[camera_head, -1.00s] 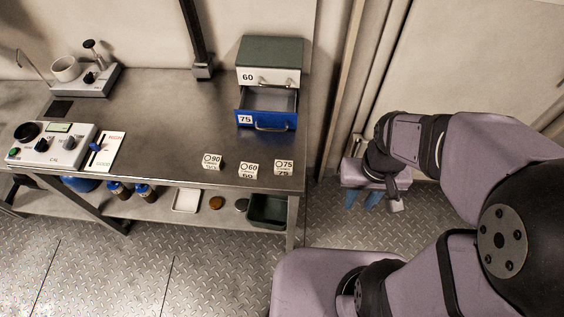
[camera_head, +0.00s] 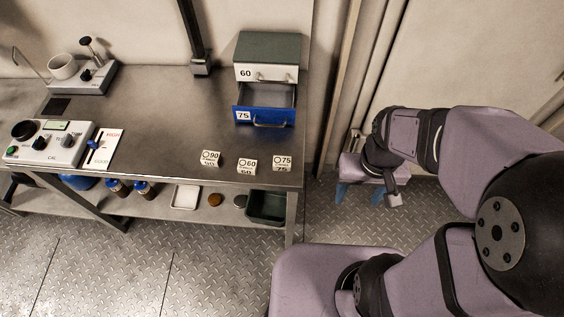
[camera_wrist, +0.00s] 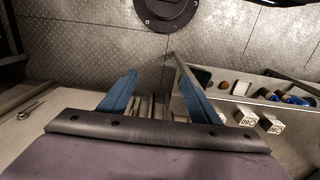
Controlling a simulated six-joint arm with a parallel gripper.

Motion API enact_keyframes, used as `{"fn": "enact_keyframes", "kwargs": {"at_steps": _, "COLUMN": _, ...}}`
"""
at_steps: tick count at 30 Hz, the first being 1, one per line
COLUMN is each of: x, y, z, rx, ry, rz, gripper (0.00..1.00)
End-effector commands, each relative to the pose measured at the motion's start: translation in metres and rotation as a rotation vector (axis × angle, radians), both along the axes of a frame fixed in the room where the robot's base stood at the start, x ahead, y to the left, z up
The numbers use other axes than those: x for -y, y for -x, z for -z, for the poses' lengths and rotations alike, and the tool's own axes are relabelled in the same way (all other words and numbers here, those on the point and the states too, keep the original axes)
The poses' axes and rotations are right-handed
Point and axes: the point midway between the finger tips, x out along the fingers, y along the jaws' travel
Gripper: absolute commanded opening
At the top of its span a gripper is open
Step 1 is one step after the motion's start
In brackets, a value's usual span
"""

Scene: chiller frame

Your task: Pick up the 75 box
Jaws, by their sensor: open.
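The 75 box (camera_head: 283,163) is a small white cube with a circle and "75" on it. It stands at the front right corner of the metal bench, right of the 60 box (camera_head: 247,166) and the 90 box (camera_head: 211,158). My gripper (camera_head: 359,194) has blue fingers and hangs beyond the bench's right end, apart from the box. In the wrist view the fingers (camera_wrist: 160,95) are spread with nothing between them.
A cabinet (camera_head: 268,47) with a "60" drawer and an open blue "75" drawer (camera_head: 264,116) stands at the bench's back right. Instruments (camera_head: 48,143) stand at the left. A lower shelf holds a green tray (camera_head: 265,222), bottles and a white tray. Bare bench lies behind the boxes.

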Motion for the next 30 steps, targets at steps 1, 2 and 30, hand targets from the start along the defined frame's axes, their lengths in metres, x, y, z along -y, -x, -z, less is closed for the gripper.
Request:
{"fn": "enact_keyframes", "kwargs": {"at_steps": 1, "x": 0.000, "y": 0.000, "z": 0.000, "rx": 0.000, "ry": 0.000, "rz": 0.000, "gripper": 0.63}}
{"fn": "enact_keyframes", "kwargs": {"at_steps": 2, "x": 0.000, "y": 0.000, "z": 0.000, "rx": 0.000, "ry": 0.000, "rz": 0.000, "gripper": 0.63}}
{"fn": "enact_keyframes", "kwargs": {"at_steps": 30, "x": -0.150, "y": -0.155, "z": 0.061, "rx": 0.476, "ry": -0.155, "rz": 0.164, "gripper": 0.63}}
